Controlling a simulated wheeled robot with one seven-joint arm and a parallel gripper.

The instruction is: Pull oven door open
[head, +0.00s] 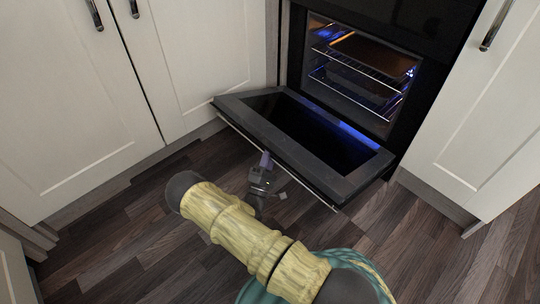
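The oven door (357,177) is hinged down and stands wide open, sloping out from the dark oven (365,70). Its dark frame surrounds a black glass panel. A thin silver handle bar (239,131) runs along the door's outer edge. My gripper (265,160) is at the middle of this outer edge, by the handle bar and partly under the door's edge. Its fingertips are small and partly hidden, so I cannot tell whether they are open, shut or touching the bar.
Inside the oven are wire racks (360,65) lit orange and blue. White cabinets stand to the left (70,110) and right (490,120) of the oven. The dark wood floor (130,230) is clear in front.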

